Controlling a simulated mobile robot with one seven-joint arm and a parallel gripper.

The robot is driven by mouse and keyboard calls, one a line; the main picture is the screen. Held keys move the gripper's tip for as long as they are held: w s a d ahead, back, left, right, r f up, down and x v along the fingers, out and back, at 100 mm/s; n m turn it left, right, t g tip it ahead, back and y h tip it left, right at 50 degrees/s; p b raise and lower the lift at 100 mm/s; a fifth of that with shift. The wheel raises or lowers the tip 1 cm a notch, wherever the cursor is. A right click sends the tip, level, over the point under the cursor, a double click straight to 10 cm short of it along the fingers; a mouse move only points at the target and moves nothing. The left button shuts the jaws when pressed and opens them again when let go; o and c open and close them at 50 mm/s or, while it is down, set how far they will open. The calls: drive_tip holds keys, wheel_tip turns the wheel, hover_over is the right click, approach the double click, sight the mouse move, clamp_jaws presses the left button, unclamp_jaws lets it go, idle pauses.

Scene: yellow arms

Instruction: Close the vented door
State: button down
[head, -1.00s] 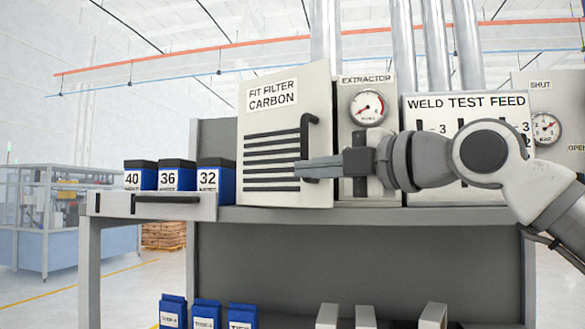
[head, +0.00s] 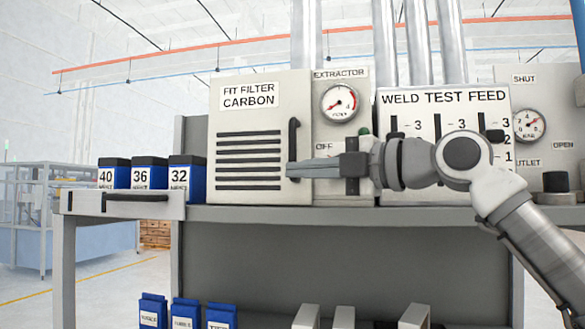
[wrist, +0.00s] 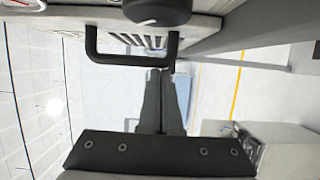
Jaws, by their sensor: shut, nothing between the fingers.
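The vented door (head: 246,125), a pale panel labelled "FIT FILTER CARBON" with several dark slots, looks flush or almost flush with the cabinet front in the head view. I cannot tell whether a small gap is left. Its black upright bar handle (head: 293,150) is on its right side; it also shows in the wrist view (wrist: 112,60). My gripper (head: 291,170) is shut and empty, its fingertips at the handle's lower part. In the wrist view my fingertips (wrist: 160,72) lie just by the handle; contact is unclear.
The extractor panel with its gauge (head: 340,102) and a dark knob (wrist: 157,10) is right of the door. The weld test feed panel (head: 445,98) is behind my arm. Blue filter boxes (head: 149,175) stand left on a drawer ledge (head: 130,205).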

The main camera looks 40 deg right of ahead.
drive_tip(key=shift+d+r, duration=0.15)
drive_tip(key=shift+d, duration=0.8)
drive_tip(key=shift+s, duration=0.1)
drive_tip(key=a+b+v, duration=0.1)
drive_tip(key=b+v, duration=0.1)
drive_tip(key=v, duration=1.4)
drive_tip(key=shift+s+a, duration=0.15)
drive_tip(key=shift+s, duration=0.4)
